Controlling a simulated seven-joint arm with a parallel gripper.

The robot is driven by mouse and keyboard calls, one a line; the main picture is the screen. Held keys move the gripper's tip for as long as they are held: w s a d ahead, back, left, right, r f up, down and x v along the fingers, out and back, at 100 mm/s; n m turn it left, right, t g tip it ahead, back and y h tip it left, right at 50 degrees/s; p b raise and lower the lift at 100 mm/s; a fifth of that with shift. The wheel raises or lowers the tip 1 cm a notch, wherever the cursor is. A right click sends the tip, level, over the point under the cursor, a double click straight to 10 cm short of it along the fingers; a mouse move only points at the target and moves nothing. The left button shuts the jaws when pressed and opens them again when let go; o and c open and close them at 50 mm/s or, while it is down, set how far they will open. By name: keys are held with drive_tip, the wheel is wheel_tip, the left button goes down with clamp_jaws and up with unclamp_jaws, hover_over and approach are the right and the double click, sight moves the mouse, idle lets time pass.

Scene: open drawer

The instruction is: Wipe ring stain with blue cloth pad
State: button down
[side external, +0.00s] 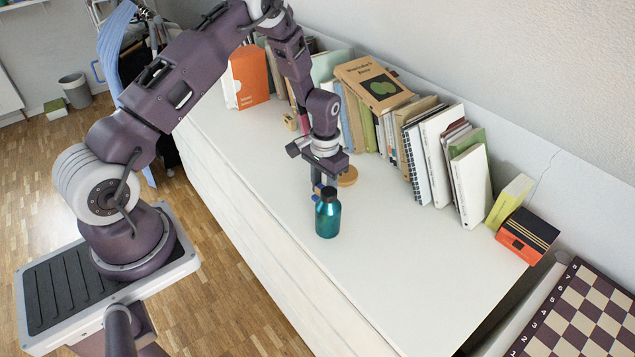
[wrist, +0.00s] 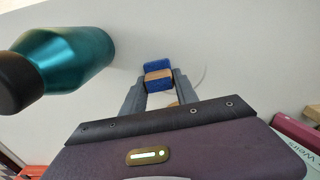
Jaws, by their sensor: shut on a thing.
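My gripper (side external: 318,184) is shut on the blue cloth pad (wrist: 157,66), which has a tan block on its back between the fingers. In the side view only a little blue of the pad (side external: 316,191) shows, behind the bottle's neck. I cannot tell whether the pad touches the white top. A faint curved line, seemingly part of the ring stain (wrist: 205,77), shows just right of the pad in the wrist view. The rest of it is hidden by the pad and gripper, and I cannot make it out in the side view.
A teal bottle (side external: 328,217) with a dark cap stands close in front of my gripper; it is at left in the wrist view (wrist: 80,58). A round tan object (side external: 348,178) lies behind the gripper. Books (side external: 440,150) line the wall. The white top (side external: 420,270) is clear at front right.

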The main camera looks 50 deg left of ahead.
sight(306, 182)
drive_tip(key=shift+a, duration=3.8)
wheel_tip(306, 182, up, 8)
drive_tip(key=shift+d, duration=0.1)
